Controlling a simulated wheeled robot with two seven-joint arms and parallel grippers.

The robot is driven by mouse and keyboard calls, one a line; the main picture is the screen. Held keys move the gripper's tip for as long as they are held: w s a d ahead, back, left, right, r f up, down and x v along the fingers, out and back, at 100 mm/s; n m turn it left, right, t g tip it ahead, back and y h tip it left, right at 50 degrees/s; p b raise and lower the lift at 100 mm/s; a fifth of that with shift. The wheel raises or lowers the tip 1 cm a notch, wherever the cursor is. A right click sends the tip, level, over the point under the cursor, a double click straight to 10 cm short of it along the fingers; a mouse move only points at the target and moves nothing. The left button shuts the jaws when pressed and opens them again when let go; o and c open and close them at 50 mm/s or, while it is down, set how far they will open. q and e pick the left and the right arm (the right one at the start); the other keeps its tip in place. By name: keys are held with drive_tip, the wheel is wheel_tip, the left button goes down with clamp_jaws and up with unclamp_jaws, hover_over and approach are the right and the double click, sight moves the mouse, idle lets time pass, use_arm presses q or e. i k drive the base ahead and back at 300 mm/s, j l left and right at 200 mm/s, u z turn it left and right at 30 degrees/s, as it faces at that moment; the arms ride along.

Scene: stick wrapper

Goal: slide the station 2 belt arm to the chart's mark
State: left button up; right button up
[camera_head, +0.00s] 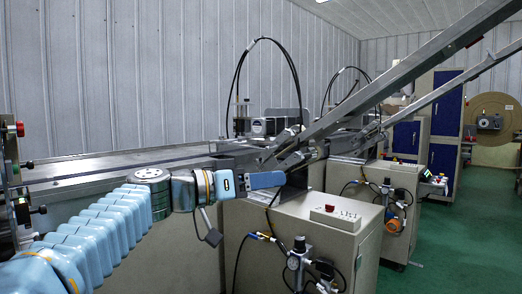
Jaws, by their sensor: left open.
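Two long grey metal belt arms slope down from the upper right: the nearer belt arm (400,83) ends low over the nearer machine, and the farther belt arm (450,88) ends over the machine behind it. I see no station number on either, and no chart or mark that I can make out. My left gripper (281,171) is open at the lower end of the nearer belt arm. It overlaps that end in the picture; I cannot tell whether they touch. My right gripper is out of view.
The nearer machine's cabinet (325,240) carries a control box with a red button (330,209) and gauges with hoses. A long metal conveyor table (100,165) runs along the left. Blue-doored lockers (447,115) stand at the back. Green floor (465,245) is clear at the right.

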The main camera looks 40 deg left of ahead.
sight(287, 135)
drive_tip(key=i+j+u, duration=0.25)
drive_tip(key=i, duration=0.3)
drive_tip(key=i+j+u, duration=0.3)
drive_tip(key=i, duration=0.3)
drive_tip(key=i+j+u, duration=0.25)
drive_tip(key=i, duration=0.3)
drive_tip(key=l, duration=0.1)
